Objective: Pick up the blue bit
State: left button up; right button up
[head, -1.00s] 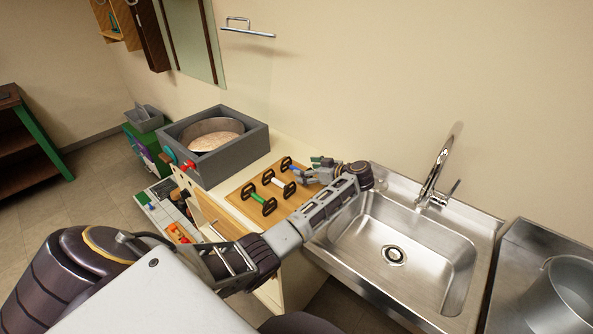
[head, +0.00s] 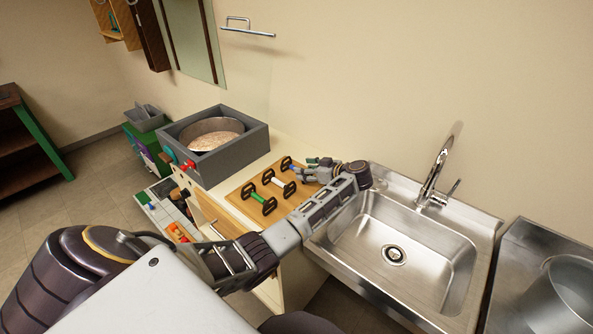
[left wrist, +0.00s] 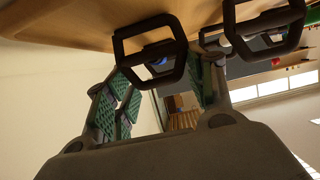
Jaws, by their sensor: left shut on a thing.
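The blue bit (head: 293,168) is at the far side of the wooden board (head: 238,198). Its left black ring shows in the head view, and its right end is hidden by my left gripper (head: 312,169). My left gripper is shut on the blue bit near its right end, low over the board. In the left wrist view, the green-padded fingers (left wrist: 163,92) stand on either side of a black ring (left wrist: 150,46). My right gripper is not in view.
A white bit (head: 278,183) and a green bit (head: 258,199) with black rings lie on the board beside the blue one. A grey box with a round pan (head: 212,134) stands behind left. The steel sink (head: 400,240) is right, with a faucet (head: 436,170).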

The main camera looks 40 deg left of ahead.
pick_arm(q)
jog(key=shift+c, duration=0.2)
jog(key=shift+r, duration=0.6)
notch_tip(320, 180, up, 8)
jog(key=shift+f, duration=0.15)
jog(key=shift+r, duration=0.6)
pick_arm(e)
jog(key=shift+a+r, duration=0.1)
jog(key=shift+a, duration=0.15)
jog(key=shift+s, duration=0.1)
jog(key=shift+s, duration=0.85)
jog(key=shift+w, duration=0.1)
